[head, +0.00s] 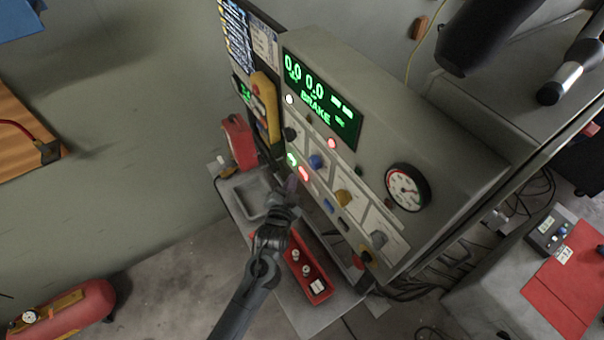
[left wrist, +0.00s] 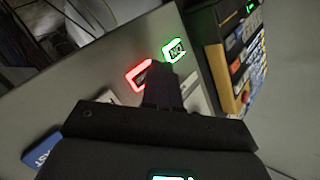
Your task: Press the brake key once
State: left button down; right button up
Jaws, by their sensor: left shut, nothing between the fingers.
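The grey control console (head: 375,130) has a green-lit display (head: 318,95) that shows zeros and the word BRAKE. Low on its front panel are a green-lit key (head: 291,159) and a red-lit key (head: 304,174). The left wrist view shows the red-lit key (left wrist: 138,76) and green-lit key (left wrist: 174,50) on either side of my fingertips. I cannot read which key is labelled brake. My left gripper (head: 291,183) is shut and empty, pointing at the panel just below these keys. Whether it touches is unclear. The fingers hide part of the panel.
A yellow handheld unit (head: 265,104) hangs at the console's left side. A red tray (head: 308,270) lies on the bench below.

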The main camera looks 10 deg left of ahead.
pick_arm(q)
jog(key=shift+w, duration=0.1)
dwell(0.3)
jog(key=shift+w+d, duration=0.25)
jog(key=shift+d, duration=0.05)
jog(key=shift+w+d, duration=0.25)
dwell(0.9)
dwell(0.3)
jog(key=shift+s+a+p, duration=0.55)
jog(key=shift+s+p, duration=0.05)
jog(key=shift+p, duration=0.15)
